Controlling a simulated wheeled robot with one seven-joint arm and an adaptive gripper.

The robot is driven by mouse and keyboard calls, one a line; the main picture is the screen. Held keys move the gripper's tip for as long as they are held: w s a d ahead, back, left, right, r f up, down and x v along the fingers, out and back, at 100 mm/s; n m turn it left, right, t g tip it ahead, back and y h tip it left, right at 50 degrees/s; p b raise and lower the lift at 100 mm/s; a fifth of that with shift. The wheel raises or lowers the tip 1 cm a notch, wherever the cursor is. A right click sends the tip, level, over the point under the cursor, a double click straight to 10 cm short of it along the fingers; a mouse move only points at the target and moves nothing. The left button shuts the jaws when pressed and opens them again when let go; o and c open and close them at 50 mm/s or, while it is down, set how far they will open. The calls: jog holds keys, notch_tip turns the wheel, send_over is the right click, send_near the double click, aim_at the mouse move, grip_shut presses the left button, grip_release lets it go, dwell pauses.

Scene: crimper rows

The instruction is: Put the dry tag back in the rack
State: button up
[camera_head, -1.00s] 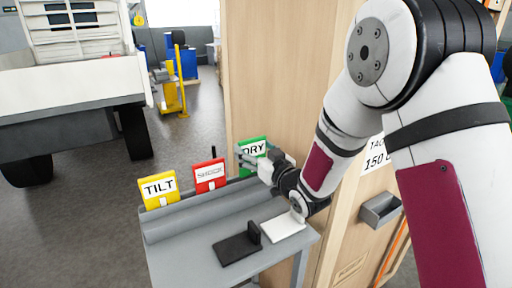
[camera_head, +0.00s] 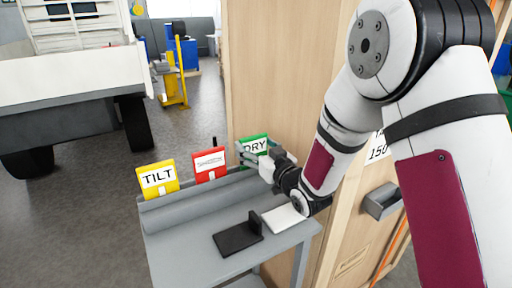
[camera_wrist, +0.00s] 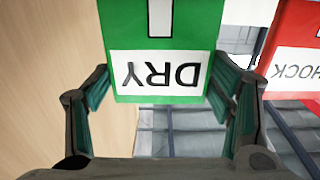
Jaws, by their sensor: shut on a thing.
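The green DRY tag (camera_head: 256,145) stands at the right end of the row of tags. It also shows in the wrist view (camera_wrist: 155,95), its lettering upside down. My gripper (camera_head: 242,152) is shut on it, with a finger at each side edge in the wrist view (camera_wrist: 160,82). The grey rack (camera_head: 205,203) holds the yellow TILT tag (camera_head: 158,178) at the left and the red SHOCK tag (camera_head: 209,163) in the middle. The DRY tag's lower part is hidden by my gripper in the head view, so I cannot tell whether it touches the rack.
A black stand (camera_head: 238,238) and a white flat piece (camera_head: 284,218) lie on the grey table (camera_head: 185,255) in front of the rack. A tall wooden crate (camera_head: 275,80) with a grey holder (camera_head: 381,201) rises close on the right. A white truck (camera_head: 70,80) stands at left.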

jog(key=shift+f, duration=0.25)
jog(key=o, duration=1.5)
jog(key=shift+d, duration=0.1)
